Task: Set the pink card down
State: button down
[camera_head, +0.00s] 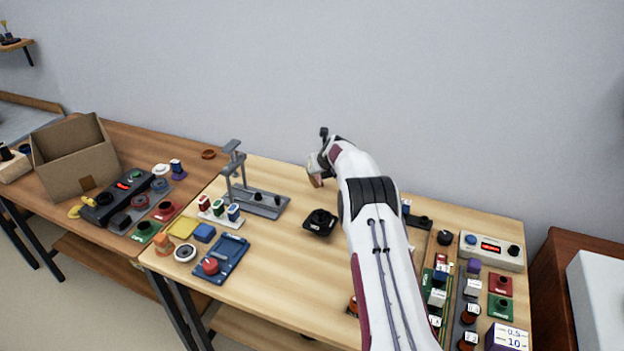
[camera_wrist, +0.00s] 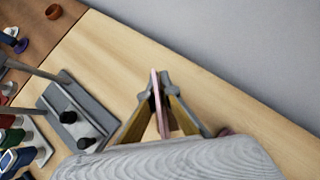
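The pink card (camera_wrist: 159,105) shows edge-on in the wrist view, a thin upright strip between the fingers of my gripper (camera_wrist: 157,97). The fingers are closed against it from both sides. In the head view my gripper (camera_head: 317,173) is over the back part of the light wood table, right of the grey stand. A small reddish-brown patch of the card (camera_head: 317,182) seems to show below it. The card's faces are mostly hidden, and I cannot tell whether its lower edge touches the table.
The grey stand (camera_head: 262,202) with black knobs is left of my gripper. A black round device (camera_head: 320,222) lies in front of it. A blue tray (camera_head: 222,262) is at the front left. Many small parts crowd the right side. Bare wood lies along the back edge.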

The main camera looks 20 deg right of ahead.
aim_at(312, 178)
jog(key=shift+f, duration=1.8)
jog(key=shift+f, duration=0.1)
jog(key=c, duration=2.3)
grip_release()
jog(key=shift+s+r, duration=0.2)
jog(key=shift+r, duration=0.15)
jog(key=shift+s+r, duration=0.25)
jog(key=shift+v, duration=5.35)
